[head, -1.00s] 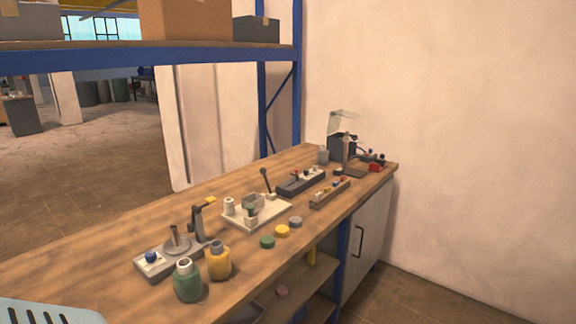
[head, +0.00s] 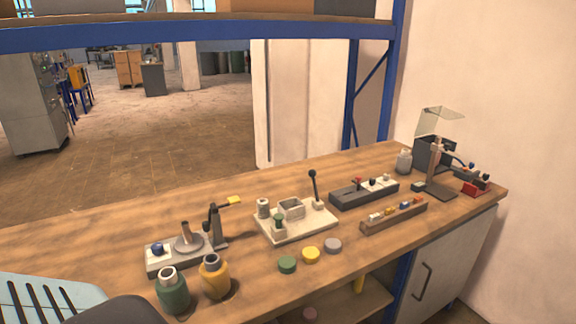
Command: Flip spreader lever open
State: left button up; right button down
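Two bench devices carry a lever, and I cannot tell for certain which is the spreader. A white base plate (head: 296,226) in the middle of the bench has an upright lever with a round black knob (head: 313,174) at its back right. Neither of my grippers shows in the head view.
A green jar (head: 173,293) and a yellow jar (head: 214,279) stand at the front left. Several lids, including a green one (head: 287,265), lie along the front edge. A dark block (head: 350,197) and a wooden rack (head: 378,222) are to the right. A blue shelf beam (head: 200,35) spans above.

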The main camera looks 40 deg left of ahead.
aim_at(312, 173)
jog(key=i+l+u, duration=0.15)
jog(key=i+u, duration=0.15)
jog(key=u, duration=0.2)
jog(key=i+l+u, duration=0.25)
jog(key=u, duration=0.25)
jog(key=i+l+u, duration=0.15)
jog(key=l+u, duration=0.35)
jog(key=i+l+u, duration=0.15)
jog(key=l+u, duration=0.15)
jog(key=u, duration=0.2)
jog(key=i+l+u, duration=0.1)
jog(key=l+u, duration=0.6)
jog(key=l, duration=0.2)
jog(key=l+u, duration=0.35)
jog(key=l, duration=0.15)
